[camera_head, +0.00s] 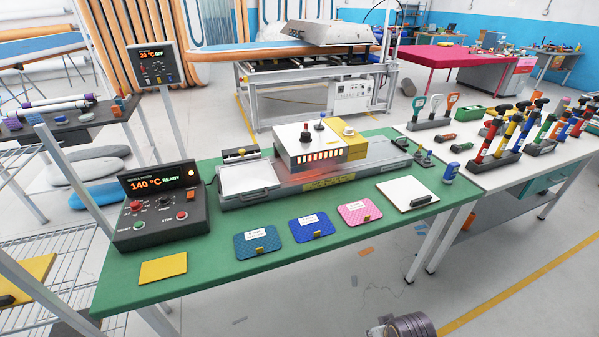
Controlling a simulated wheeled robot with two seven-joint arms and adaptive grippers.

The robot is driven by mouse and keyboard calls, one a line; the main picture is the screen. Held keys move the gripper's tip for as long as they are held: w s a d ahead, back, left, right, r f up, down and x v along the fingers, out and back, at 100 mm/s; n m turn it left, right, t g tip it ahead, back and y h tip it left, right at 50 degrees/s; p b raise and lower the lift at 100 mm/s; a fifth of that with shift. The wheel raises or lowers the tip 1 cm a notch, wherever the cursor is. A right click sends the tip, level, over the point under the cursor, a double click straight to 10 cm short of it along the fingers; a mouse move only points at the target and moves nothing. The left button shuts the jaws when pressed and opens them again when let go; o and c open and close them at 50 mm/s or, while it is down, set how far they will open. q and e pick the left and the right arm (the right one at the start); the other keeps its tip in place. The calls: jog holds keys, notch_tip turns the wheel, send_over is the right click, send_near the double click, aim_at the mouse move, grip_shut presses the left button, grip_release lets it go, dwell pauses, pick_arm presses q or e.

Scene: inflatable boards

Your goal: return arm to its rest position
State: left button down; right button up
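The green-topped workbench (215,265) stands in front of me. On it is a heating press (312,145) with a glowing front and a pale tray (247,177) at its left. A control box (160,205) reads 140 °C READY. Blue-green (257,243), blue (311,226) and pink (359,213) patches lie flat along the front.
A yellow sheet (163,268) lies at the bench's front left, and a white board (407,193) at its right. A white table (475,177) with several hand pumps adjoins on the right. A wire rack (45,230) stands at the left. The floor in front of the bench is mostly clear.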

jog(key=s+d+f+g, duration=0.1)
jog(key=s+f, duration=0.2)
jog(key=f, duration=1.1)
jog(key=s+d+f, duration=0.1)
jog(key=s+f, duration=0.2)
jog(key=f, duration=1)
jog(key=s+d+f, duration=0.2)
jog(key=s+f, duration=0.6)
jog(key=s, duration=0.1)
jog(key=s+d+f+g, duration=0.1)
jog(key=s+d+f, duration=0.2)
jog(key=s+f, duration=0.5)
jog(key=shift+s+d+f+n+h, duration=0.3)
jog(key=shift+s+f, duration=0.1)
jog(key=shift+s, duration=0.75)
jog(key=shift+a, duration=0.1)
